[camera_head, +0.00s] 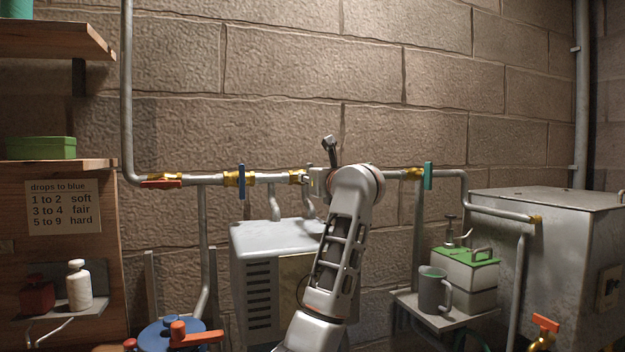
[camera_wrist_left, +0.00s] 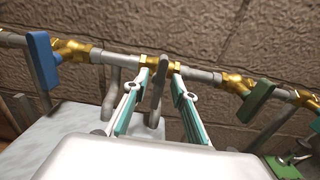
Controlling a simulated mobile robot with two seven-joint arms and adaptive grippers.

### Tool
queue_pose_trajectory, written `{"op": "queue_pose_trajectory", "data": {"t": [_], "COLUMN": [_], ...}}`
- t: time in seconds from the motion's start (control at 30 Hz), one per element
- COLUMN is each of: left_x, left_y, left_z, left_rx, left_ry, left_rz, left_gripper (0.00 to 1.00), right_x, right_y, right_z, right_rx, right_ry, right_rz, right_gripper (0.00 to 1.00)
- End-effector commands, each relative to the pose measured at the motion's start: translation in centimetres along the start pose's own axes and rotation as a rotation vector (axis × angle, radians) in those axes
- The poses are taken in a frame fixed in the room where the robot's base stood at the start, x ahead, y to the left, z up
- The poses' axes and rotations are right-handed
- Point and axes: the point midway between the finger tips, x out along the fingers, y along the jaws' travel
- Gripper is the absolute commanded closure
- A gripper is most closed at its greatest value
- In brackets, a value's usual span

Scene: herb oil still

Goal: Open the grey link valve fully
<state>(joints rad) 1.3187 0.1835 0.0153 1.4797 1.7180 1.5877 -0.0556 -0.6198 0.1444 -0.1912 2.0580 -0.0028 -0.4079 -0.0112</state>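The grey link valve's lever (camera_wrist_left: 157,92) sticks out from a brass fitting on the wall pipe, in the middle of the left wrist view, and lies across the pipe's line there. My left gripper (camera_wrist_left: 160,76) is open, with one teal-padded finger on each side of the lever. Gaps show between the lever and the fingers, so it does not look gripped. In the head view my left arm rises in front of the pipe, and my left gripper (camera_head: 318,183) is at the pipe, mostly hidden by its own wrist. The lever cannot be made out clearly there. My right gripper is not in view.
On the same pipe, a blue-handled valve (camera_head: 241,181) is to the left and a green-handled valve (camera_head: 428,176) to the right. A red lever (camera_head: 161,184) is farther left. A grey vented box (camera_head: 262,235) stands below; a shelf with a mug (camera_head: 433,291) is lower right.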

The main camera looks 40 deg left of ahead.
Motion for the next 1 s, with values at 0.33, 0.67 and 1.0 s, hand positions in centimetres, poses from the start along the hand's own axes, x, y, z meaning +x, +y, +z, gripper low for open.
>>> {"op": "queue_pose_trajectory", "data": {"t": [0.33,0.67,1.0], "left_x": [0.55,0.54,0.50], "left_y": [0.06,0.05,0.01], "left_z": [0.08,0.04,-0.12], "left_rx": [0.000,-0.001,-0.094], "left_ry": [-0.002,-0.001,0.001], "left_rz": [0.001,0.001,-0.001], "left_gripper": [0.74,1.00,1.00], "right_x": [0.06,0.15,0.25], "right_y": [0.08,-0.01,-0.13], "right_z": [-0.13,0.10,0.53], "right_rx": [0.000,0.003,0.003], "right_ry": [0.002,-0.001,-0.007], "right_rz": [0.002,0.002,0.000], "right_gripper": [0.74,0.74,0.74]}}
